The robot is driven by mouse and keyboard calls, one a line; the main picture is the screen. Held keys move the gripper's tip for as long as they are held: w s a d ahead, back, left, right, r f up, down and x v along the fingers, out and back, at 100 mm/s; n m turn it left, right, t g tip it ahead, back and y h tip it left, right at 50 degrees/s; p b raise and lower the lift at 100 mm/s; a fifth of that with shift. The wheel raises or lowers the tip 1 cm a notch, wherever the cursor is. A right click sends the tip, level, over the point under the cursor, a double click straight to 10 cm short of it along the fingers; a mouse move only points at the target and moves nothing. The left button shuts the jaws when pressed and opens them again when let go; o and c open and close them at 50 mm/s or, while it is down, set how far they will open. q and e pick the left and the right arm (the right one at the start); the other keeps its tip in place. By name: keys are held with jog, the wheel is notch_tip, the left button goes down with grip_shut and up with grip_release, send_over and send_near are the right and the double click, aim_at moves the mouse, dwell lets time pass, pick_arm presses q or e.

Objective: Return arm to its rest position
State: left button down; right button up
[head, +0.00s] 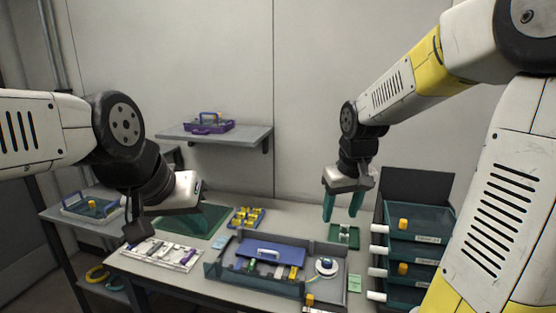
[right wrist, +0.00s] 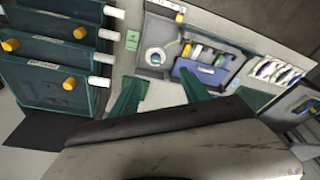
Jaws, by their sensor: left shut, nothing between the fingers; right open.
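My right arm reaches in from the upper right of the head view. Its gripper (head: 343,206) hangs with its green fingers pointing down, apart and empty, above the back right of the table. In the right wrist view the two fingers of this gripper (right wrist: 160,92) are spread with nothing between them. My left arm comes in from the left, bent at a dark joint. The left gripper (head: 182,196) is over the table's left part, in front of a green mat (head: 215,212); its fingertips are hard to make out, and it holds nothing visible.
A grey tray (head: 218,270) with a blue-lidded case (head: 268,251) and a white spool (head: 326,266) is mid-table. A drawer stack (head: 413,246) with white handles stands right, near my right arm. A white tool rack (head: 159,253) lies left. A wall shelf (head: 225,136) holds a purple carrier (head: 209,127).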

jog(key=s+a+r+m+t+y, duration=0.1)
jog(key=s+r, duration=0.2)
jog(key=s, duration=0.4)
jog(key=s+r+m+t, duration=0.1)
jog(key=s+r, duration=0.3)
jog(key=s, duration=0.4)
jog(key=shift+a+t+y, duration=0.4)
jog(key=shift+t, duration=0.3)
jog(key=shift+r, duration=0.1)
